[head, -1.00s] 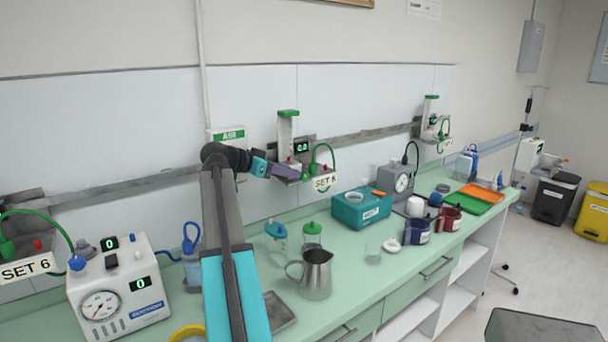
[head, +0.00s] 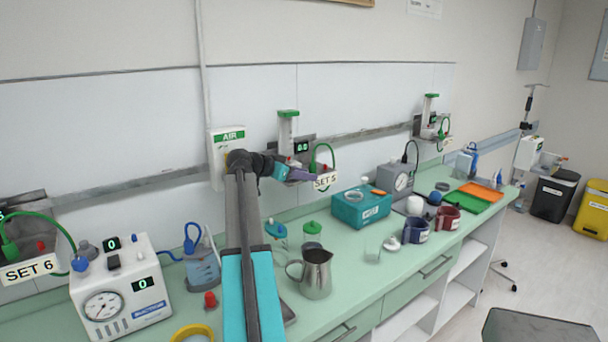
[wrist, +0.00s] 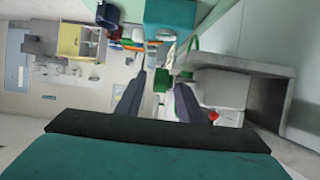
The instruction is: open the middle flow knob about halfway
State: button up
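The middle flow meter (head: 288,132) is a clear upright tube with a green cap, mounted on the wall rail. Its small display (head: 301,146) seems to read 0.0. My gripper (head: 298,175) is just in front of its lower part, by the "SET 5" label (head: 325,181), and hides the knob area in the head view. In the wrist view my gripper (wrist: 158,92) has two dark fingers apart, with a gap between them. A grey housing (wrist: 275,90) is close to the right finger. A green part shows past the fingertips; I cannot tell if it is the knob.
A green hose (head: 318,150) loops beside the flow meter. Below, the counter holds a metal jug (head: 315,274), a green-capped jar (head: 312,231) and a teal box (head: 361,207). Another flow meter (head: 428,117) is further right. A white AIR box (head: 222,155) is left of my wrist.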

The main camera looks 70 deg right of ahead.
jog(key=shift+c, duration=0.2)
jog(key=shift+f, duration=0.1)
grip_shut()
jog(key=shift+f+h+b, duration=0.3)
jog(key=shift+b, duration=0.95)
jog(key=g+h+b, duration=0.1)
jog(key=b, duration=0.4)
jog(key=shift+a+h, duration=0.1)
jog(key=shift+h, duration=0.2)
jog(key=shift+r+g+b, duration=0.1)
jog(key=shift+g+b, duration=0.2)
jog(key=shift+b, duration=0.15)
jog(key=shift+o, duration=0.2)
grip_release()
jog(key=shift+s+r, duration=0.1)
jog(key=shift+r, duration=0.05)
